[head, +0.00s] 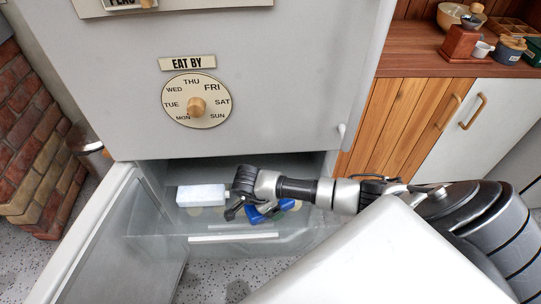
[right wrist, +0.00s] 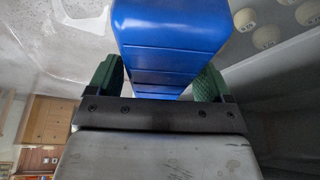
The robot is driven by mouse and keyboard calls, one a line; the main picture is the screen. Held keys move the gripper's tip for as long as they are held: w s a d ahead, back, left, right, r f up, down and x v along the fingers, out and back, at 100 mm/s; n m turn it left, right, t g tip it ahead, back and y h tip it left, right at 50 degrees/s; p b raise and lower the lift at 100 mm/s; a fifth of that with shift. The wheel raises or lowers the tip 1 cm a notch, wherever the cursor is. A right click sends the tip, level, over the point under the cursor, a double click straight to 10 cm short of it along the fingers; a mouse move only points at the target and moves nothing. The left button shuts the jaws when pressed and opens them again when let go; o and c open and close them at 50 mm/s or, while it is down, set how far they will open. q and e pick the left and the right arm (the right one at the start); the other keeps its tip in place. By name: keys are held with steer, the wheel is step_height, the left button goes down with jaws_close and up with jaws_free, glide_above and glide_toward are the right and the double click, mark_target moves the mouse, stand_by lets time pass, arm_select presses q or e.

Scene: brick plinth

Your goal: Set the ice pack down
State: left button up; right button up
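The blue ice pack (head: 258,214) is low in the open drawer in the head view, partly hidden by my right gripper (head: 241,205). In the right wrist view the ice pack (right wrist: 170,30) is a blue block between the green-padded fingers of my right gripper (right wrist: 162,80), which appear closed against its sides. I cannot tell whether the pack touches the drawer floor. My left gripper is not in view.
The open clear-walled drawer (head: 235,238) also holds a white box (head: 201,195) left of my gripper. Pale round numbered pieces (right wrist: 267,37) lie nearby. The grey cabinet front (head: 290,100) rises above the drawer. A brick plinth (head: 35,140) stands left.

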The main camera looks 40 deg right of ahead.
steer(key=shift+o, duration=0.5)
steer(key=shift+r, duration=0.1)
steer(key=shift+a+r, duration=0.1)
steer(key=shift+r, duration=0.2)
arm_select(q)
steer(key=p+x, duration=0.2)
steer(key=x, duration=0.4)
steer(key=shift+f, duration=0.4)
arm_select(e)
steer(key=v, duration=0.7)
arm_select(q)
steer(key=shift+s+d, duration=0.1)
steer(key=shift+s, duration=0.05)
